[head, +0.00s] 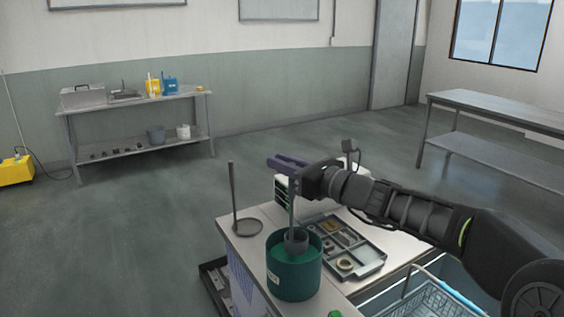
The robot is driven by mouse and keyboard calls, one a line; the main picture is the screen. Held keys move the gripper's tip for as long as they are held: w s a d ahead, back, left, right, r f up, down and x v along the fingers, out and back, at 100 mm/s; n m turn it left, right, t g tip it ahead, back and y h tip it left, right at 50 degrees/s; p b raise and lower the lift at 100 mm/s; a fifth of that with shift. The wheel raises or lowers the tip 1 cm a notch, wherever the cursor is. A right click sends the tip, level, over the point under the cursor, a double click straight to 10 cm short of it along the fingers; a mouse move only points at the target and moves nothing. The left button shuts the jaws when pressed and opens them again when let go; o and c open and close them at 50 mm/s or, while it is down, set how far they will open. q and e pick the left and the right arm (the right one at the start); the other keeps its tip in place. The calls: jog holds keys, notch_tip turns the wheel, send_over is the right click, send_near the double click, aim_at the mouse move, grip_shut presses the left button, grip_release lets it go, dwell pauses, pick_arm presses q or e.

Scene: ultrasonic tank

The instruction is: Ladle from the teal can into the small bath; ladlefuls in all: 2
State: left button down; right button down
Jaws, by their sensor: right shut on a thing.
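The teal can (294,283) stands on the light bench top at the lower middle, with a small pale label on its side. My right gripper (288,163) is above the can, shut on the upright handle of a grey ladle. The ladle's cup (297,242) is at the can's open mouth, inside the rim as seen here. I cannot tell whether it holds liquid. A lit basin with a light-blue wire basket (428,300) is at the lower right, cut by the frame's bottom edge; I cannot tell whether this is the small bath. My left gripper is out of view.
A stand with an upright rod (233,195) is left of the can. A grey compartment tray (368,258) with small parts lies to its right. A white box with dark vents (283,188) is behind, partly hidden by my right arm. Far tables stand well away.

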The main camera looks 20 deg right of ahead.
notch_tip(320, 180, down, 10)
jog(key=b, duration=0.8)
jog(key=shift+b, duration=0.35)
dwell(0.6)
notch_tip(320, 180, up, 18)
jog(key=p, duration=1.4)
jog(key=shift+f+p, duration=0.2)
jog(key=shift+p, duration=0.2)
